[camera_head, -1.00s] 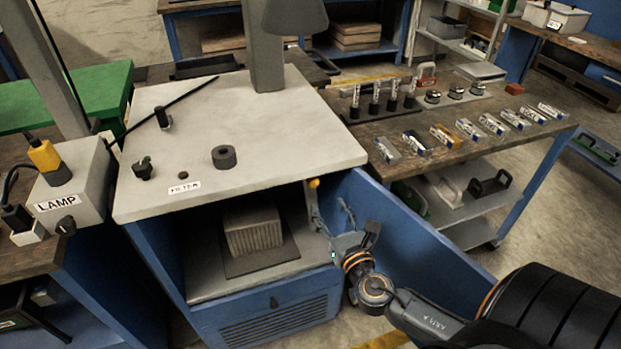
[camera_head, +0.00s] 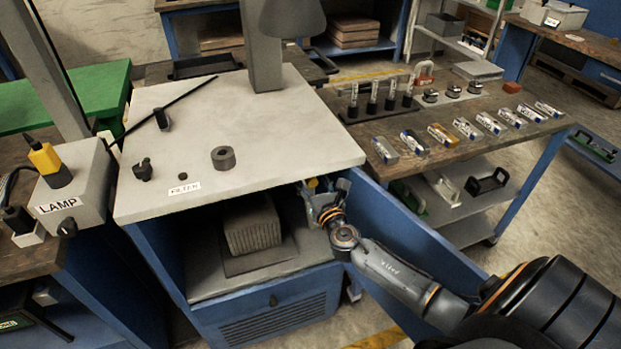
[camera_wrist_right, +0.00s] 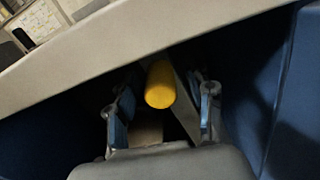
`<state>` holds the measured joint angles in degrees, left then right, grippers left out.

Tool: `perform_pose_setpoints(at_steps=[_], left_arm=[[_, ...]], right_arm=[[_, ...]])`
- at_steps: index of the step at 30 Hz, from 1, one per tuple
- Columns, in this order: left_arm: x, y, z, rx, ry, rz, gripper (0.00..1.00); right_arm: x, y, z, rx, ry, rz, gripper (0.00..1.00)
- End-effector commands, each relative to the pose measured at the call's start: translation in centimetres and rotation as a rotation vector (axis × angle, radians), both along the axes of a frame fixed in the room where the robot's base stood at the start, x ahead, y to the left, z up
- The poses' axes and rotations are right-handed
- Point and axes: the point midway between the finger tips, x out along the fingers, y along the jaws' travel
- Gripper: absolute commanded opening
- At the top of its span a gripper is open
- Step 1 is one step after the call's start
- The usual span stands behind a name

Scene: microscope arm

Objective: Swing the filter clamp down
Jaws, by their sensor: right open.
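A yellow knob (camera_head: 312,183) sits under the right front edge of the bench top, at the cabinet opening. My right gripper (camera_head: 325,198) is right at it. In the right wrist view the yellow knob (camera_wrist_right: 160,85) lies between the two spread fingers of my right gripper (camera_wrist_right: 163,108), with gaps on both sides. A FILTER label (camera_head: 184,189) lies on the pale bench top beside a small hole, a black notched post (camera_head: 143,170) and a dark ring (camera_head: 223,158). I cannot tell which part is the filter clamp. My left gripper is out of view.
The pale bench top (camera_head: 270,135) overhangs my right gripper closely. The blue cabinet door (camera_head: 415,230) stands open to the right of it. A ribbed block (camera_head: 251,228) sits inside the cabinet. A LAMP box (camera_head: 75,190) is at the left.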

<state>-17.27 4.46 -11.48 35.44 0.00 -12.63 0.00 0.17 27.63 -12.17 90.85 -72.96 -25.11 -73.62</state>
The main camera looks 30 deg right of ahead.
Motion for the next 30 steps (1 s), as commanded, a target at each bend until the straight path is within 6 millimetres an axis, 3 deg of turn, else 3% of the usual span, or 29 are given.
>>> perform_pose_setpoints(at_steps=[1, 9, 20, 26, 30], left_arm=[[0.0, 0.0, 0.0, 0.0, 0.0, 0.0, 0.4], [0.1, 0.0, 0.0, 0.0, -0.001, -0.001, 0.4], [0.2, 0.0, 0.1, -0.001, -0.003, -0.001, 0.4], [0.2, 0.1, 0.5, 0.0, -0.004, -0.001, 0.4], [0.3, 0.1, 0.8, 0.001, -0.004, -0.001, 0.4]], right_arm=[[0.0, 0.0, 0.0, 0.0, 0.0, 0.0, 0.52], [0.0, 0.0, 0.0, 0.0, 0.0, 0.0, 0.0], [0.1, 0.5, 0.0, -0.019, 0.005, -0.001, 0.0], [0.6, 2.6, -0.3, -0.096, 0.023, 0.0, 0.0], [1.2, 5.2, -1.0, -0.194, 0.047, 0.002, 0.0]])
